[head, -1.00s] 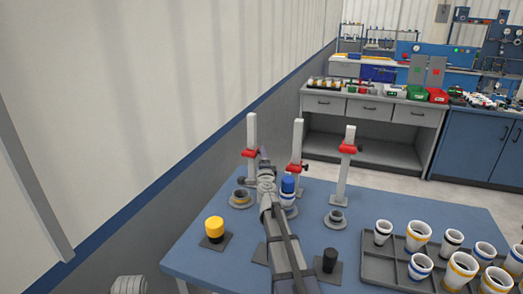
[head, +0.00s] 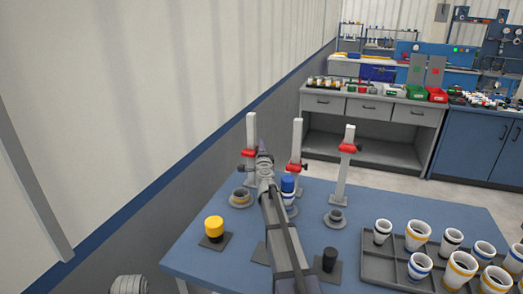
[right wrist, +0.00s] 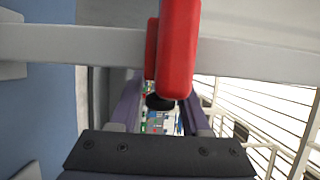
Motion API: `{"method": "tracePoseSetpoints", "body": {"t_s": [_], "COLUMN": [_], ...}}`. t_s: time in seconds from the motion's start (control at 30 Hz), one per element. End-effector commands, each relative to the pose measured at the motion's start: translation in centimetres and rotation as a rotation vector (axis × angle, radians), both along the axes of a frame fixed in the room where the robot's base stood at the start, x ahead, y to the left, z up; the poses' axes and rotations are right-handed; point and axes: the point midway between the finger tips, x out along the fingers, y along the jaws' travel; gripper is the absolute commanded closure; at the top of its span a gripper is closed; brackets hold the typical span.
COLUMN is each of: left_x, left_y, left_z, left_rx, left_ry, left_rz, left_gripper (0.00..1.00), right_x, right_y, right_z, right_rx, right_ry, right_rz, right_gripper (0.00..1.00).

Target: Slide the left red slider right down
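The left red slider (head: 249,153) sits partway up the left white post (head: 251,128), to the left of my right gripper in the head view. My right gripper (head: 261,146) is beside that post, at about slider height. In the right wrist view, the red slider (right wrist: 178,50) and the pale post (right wrist: 70,45) cross in front of the gripper (right wrist: 160,108). Its fingers are apart, with background visible between them. The slider overlaps the finger area; contact cannot be told. My left gripper is not in view.
Two more posts with red sliders, middle (head: 295,165) and right (head: 347,148), stand nearby. A blue-topped stack (head: 288,185) is close to my arm. A yellow-topped piece (head: 214,227) stands front left. A grey tray (head: 377,270) of cups is at right.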

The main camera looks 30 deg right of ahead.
Motion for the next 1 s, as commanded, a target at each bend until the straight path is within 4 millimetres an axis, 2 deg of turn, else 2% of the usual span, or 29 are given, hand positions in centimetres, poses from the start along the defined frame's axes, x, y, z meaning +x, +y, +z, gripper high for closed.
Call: {"method": "tracePoseSetpoints", "body": {"t_s": [0.03, 0.4, 1.0], "left_x": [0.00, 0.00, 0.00], "left_y": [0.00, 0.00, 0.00], "left_z": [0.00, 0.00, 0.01], "left_rx": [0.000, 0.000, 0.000], "left_ry": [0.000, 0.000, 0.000], "left_rz": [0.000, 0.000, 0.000], "left_gripper": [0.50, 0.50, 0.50], "right_x": [0.00, 0.00, 0.01], "right_y": [0.00, 0.01, 0.02], "right_z": [0.00, 0.00, 0.01], "right_rx": [0.000, 0.000, 0.000], "right_ry": [0.000, 0.000, 0.000], "right_rz": [0.000, 0.000, 0.000], "right_gripper": [0.60, 1.00, 1.00]}}
